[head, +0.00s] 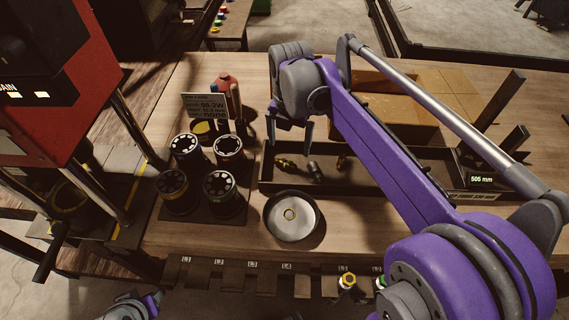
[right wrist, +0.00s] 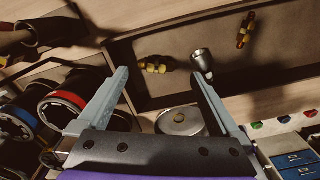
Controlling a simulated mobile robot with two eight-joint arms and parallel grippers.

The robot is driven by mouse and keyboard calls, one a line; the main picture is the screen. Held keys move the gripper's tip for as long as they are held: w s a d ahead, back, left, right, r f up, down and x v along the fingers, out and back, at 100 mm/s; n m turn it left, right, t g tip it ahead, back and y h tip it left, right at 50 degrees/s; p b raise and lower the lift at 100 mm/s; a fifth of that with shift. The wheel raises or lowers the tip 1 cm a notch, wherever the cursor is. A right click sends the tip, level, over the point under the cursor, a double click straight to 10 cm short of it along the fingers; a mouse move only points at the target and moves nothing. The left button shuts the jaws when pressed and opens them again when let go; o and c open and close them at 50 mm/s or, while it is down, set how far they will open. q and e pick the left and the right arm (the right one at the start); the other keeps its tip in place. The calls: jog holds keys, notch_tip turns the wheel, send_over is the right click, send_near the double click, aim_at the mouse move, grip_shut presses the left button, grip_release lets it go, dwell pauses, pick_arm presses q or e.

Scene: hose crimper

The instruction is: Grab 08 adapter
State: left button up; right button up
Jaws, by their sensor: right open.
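Several small fittings lie in a long dark tray (head: 385,181). A brass fitting (head: 285,164) is at its left end, also in the right wrist view (right wrist: 153,66). A silver and dark fitting (head: 315,172) lies beside it, also in the right wrist view (right wrist: 202,62). Another brass fitting (head: 341,161) is further right, also in the right wrist view (right wrist: 245,30). No 08 label is readable on any. My right gripper (head: 293,134) is open and empty above the tray's left end; its fingers (right wrist: 160,76) point toward the fittings. My left gripper (head: 133,307) is partly visible at the bottom left.
A round metal dish (head: 291,216) sits in front of the tray. Several black die cylinders (head: 221,186) stand left on a dark base, with a small sign (head: 205,106) behind. A cardboard box (head: 405,100) is behind the tray. A red machine (head: 85,80) stands at the left.

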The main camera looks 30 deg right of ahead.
aim_at(286, 161)
jog(key=shift+a+f, duration=0.2)
jog(key=shift+f, duration=1.15)
jog(key=shift+a+f, duration=0.2)
jog(key=shift+f, duration=1.15)
jog(key=c, duration=1.3)
